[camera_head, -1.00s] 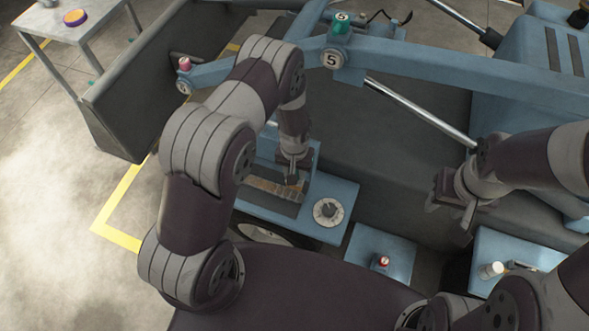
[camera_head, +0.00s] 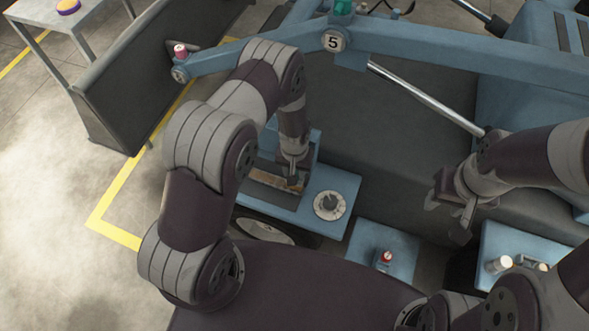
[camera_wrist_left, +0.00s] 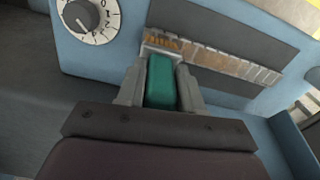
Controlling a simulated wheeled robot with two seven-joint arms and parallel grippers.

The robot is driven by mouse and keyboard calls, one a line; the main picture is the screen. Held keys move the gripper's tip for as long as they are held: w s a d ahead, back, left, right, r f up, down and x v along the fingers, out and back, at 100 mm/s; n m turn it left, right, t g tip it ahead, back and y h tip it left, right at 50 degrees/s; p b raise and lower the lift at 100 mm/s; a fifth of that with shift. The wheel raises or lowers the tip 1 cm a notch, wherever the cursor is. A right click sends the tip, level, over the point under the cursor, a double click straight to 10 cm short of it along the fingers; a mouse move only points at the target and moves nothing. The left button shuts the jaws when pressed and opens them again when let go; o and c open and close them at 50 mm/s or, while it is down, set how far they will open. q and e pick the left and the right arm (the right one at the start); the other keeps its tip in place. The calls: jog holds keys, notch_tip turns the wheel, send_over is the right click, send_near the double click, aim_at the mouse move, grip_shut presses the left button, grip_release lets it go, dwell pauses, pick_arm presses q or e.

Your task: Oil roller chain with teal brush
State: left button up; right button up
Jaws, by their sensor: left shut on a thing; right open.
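The roller chain (camera_head: 266,179) is a pale, segmented strip on a dark plate in a blue panel. In the left wrist view the chain (camera_wrist_left: 232,66) runs to the right, browner near the brush and paler farther away. My left gripper (camera_head: 292,181) is over the chain's right end, shut on the teal brush (camera_wrist_left: 161,82). The brush's tan bristles (camera_wrist_left: 163,42) are at the chain's left end and seem to touch it. The brush is hardly visible in the head view. My right gripper (camera_head: 452,207) is open and empty, above the dark body at right.
A numbered dial (camera_head: 331,205) sits beside the chain. It also shows in the left wrist view (camera_wrist_left: 90,18). A blue box with a red button (camera_head: 386,257) is nearer me. A blue tray (camera_head: 497,237) with small white items is at right. A blue beam (camera_head: 440,58) crosses behind.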

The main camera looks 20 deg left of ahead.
pick_arm(q)
jog(key=shift+f+b, duration=0.5)
jog(key=shift+f, duration=0.2)
dwell(0.5)
